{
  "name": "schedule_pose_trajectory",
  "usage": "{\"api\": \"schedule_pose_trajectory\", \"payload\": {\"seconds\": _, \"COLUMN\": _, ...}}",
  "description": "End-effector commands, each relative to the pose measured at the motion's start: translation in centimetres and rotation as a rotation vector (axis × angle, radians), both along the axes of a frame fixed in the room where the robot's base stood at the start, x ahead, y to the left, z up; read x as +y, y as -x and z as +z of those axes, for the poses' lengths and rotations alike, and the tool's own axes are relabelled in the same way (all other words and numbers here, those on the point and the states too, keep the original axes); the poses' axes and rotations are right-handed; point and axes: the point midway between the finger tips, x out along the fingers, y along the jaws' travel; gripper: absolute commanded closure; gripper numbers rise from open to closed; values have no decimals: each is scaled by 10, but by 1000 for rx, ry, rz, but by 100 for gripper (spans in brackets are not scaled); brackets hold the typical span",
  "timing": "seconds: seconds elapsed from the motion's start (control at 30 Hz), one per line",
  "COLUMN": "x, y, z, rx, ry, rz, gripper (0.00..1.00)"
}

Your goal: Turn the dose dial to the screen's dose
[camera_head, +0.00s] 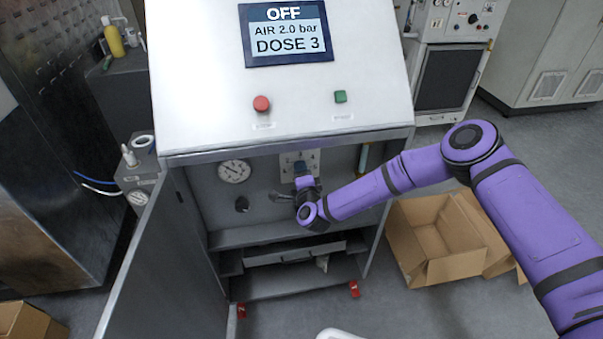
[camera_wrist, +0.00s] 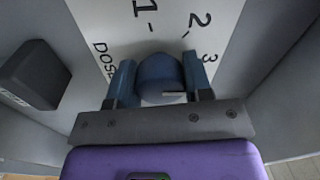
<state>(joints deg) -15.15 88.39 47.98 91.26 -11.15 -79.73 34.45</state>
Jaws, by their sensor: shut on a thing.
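The dose dial is a round blue knob (camera_wrist: 160,75) in front of a white plate (camera_wrist: 105,15) marked DOSE, with 1, 2 and 3 in view in the wrist view. My gripper (camera_wrist: 160,82) is shut on the knob, one finger on each side of it. A pale mark shows on the knob's near side; I cannot tell which number it points to. In the head view my gripper (camera_head: 302,180) reaches into the open cabinet and covers most of the dial. The screen (camera_head: 286,36) reads OFF, AIR 2.0 bar, DOSE 3.
A red button (camera_head: 261,103) and a green button (camera_head: 340,96) sit on the sloped panel. A gauge (camera_head: 234,171) and a grey lever (camera_head: 281,197) are left of my gripper. The cabinet door (camera_head: 150,265) stands open at left. Cardboard boxes (camera_head: 440,240) lie at right.

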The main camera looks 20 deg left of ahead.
Motion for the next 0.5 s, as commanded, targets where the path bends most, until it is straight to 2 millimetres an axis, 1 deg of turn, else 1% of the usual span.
{"api": "schedule_pose_trajectory", "payload": {"seconds": 0.23, "x": 0, "y": 1, "z": -1, "rx": 1, "ry": 2, "rz": 2, "gripper": 78}}
{"api": "schedule_pose_trajectory", "payload": {"seconds": 0.27, "x": 0, "y": 1, "z": -1, "rx": 1, "ry": 2, "rz": 2, "gripper": 49}}
{"api": "schedule_pose_trajectory", "payload": {"seconds": 0.3, "x": 0, "y": 1, "z": -1, "rx": 1, "ry": 2, "rz": 2, "gripper": 40}}
{"api": "schedule_pose_trajectory", "payload": {"seconds": 0.33, "x": 0, "y": 1, "z": -1, "rx": 1, "ry": 2, "rz": 1, "gripper": 33}}
{"api": "schedule_pose_trajectory", "payload": {"seconds": 0.37, "x": 0, "y": 1, "z": -1, "rx": 1, "ry": 2, "rz": 1, "gripper": 29}}
{"api": "schedule_pose_trajectory", "payload": {"seconds": 0.5, "x": 0, "y": 0, "z": -1, "rx": 0, "ry": 1, "rz": 1, "gripper": 29}}
